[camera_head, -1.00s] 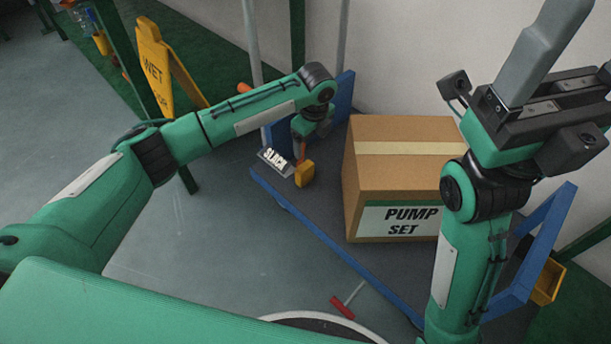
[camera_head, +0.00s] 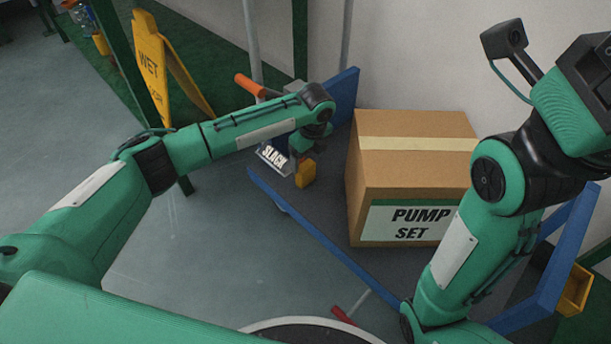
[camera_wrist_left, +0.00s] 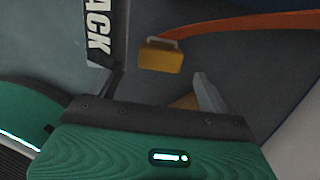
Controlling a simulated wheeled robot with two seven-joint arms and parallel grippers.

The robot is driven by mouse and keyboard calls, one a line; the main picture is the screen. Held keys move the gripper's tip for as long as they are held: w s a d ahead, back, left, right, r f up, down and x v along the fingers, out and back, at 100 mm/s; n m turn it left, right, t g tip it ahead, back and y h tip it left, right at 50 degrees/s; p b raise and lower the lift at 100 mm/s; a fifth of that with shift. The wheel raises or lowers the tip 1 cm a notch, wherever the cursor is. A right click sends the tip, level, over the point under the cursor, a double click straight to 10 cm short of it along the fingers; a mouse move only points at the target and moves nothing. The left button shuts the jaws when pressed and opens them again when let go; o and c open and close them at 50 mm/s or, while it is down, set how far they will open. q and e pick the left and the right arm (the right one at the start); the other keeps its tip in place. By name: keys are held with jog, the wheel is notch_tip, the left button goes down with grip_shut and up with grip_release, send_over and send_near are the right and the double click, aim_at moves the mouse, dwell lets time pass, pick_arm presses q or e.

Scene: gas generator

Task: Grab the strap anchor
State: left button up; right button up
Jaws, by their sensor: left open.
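A small yellow block with a pale metal loop, which looks like the strap anchor (camera_head: 306,174), is by the blue cart's left side in the head view. In the left wrist view the yellow block (camera_wrist_left: 160,57) lies beyond my fingers, with an orange strap (camera_wrist_left: 245,24) running right from its loop. My left gripper (camera_wrist_left: 162,82) is open, a dark finger left and a grey finger right of the block, with nothing held. In the head view my left wrist partly hides the area just above the block. Only my right wrist shows at the right edge; its fingers are out of frame.
A "SLACK" label (camera_head: 272,158) sits just left of the block. A "PUMP SET" carton (camera_head: 412,185) stands on the blue cart (camera_head: 325,243) to the right. An orange handle (camera_head: 249,86) rises behind my left forearm. A yellow wet-floor sign (camera_head: 153,70) stands at left.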

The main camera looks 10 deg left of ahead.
aim_at(306, 165)
pick_arm(q)
jog(key=f+b, duration=0.2)
jog(key=f, duration=0.1)
jog(key=f+b, duration=0.1)
jog(key=b, duration=0.1)
jog(key=shift+w+a+f, duration=0.15)
jog(key=shift+w+a, duration=0.1)
jog(key=shift+a, duration=0.1)
jog(key=shift+f+b, duration=0.25)
jog(key=shift+b, duration=0.05)
jog(key=shift+f, duration=0.1)
jog(key=c, duration=1.1)
